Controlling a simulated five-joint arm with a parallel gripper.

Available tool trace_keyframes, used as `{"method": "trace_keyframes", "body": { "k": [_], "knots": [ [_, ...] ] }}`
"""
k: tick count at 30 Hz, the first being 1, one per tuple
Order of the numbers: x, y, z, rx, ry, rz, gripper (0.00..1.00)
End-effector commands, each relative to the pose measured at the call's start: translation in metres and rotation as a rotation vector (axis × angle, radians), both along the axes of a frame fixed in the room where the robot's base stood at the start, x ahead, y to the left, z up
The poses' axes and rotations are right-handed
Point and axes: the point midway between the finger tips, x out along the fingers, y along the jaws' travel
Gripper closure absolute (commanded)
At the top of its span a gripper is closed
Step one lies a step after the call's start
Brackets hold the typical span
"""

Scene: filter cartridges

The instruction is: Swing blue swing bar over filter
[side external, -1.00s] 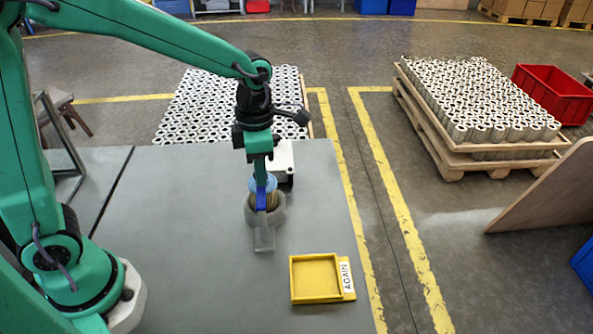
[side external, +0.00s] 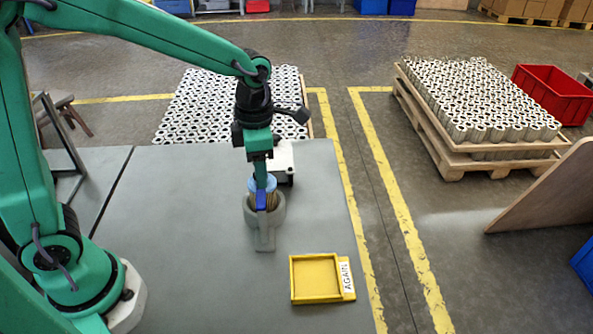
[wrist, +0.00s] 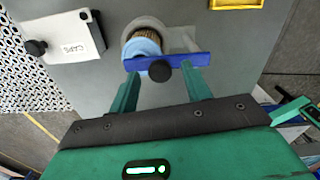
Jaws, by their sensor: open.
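The filter (wrist: 146,36), brown and pleated with a light blue cap (wrist: 147,47), stands in a round grey holder (wrist: 133,30). In the side view the grey holder (side external: 280,211) is mostly clear, and the light blue cap (side external: 271,182) is partly behind my gripper. The blue swing bar (wrist: 196,60) has a black knob (wrist: 159,71) and overlaps the cap's near edge in the wrist view. I cannot tell whether it is directly above the filter. In the side view the blue bar (side external: 261,203) is seen end-on. My gripper (wrist: 161,73) is open, its fingers either side of the knob.
A white box marked CAPS (wrist: 62,38) with a black knob stands behind the holder. A yellow tray marked AGAIN (side external: 315,278) lies at the table's front right. The grey table (side external: 190,230) is clear to the left. Pallets of cylinders stand on the floor beyond.

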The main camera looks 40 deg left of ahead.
Motion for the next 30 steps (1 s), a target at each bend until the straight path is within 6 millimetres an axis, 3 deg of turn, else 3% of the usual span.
{"method": "trace_keyframes", "body": {
  "k": [18, 30],
  "knots": [
    [0.001, 0.0, 0.067, -0.001, -0.004, 0.0, 0.52],
    [0.0, 0.0, 0.076, 0.0, -0.002, 0.0, 0.52]
  ]
}}
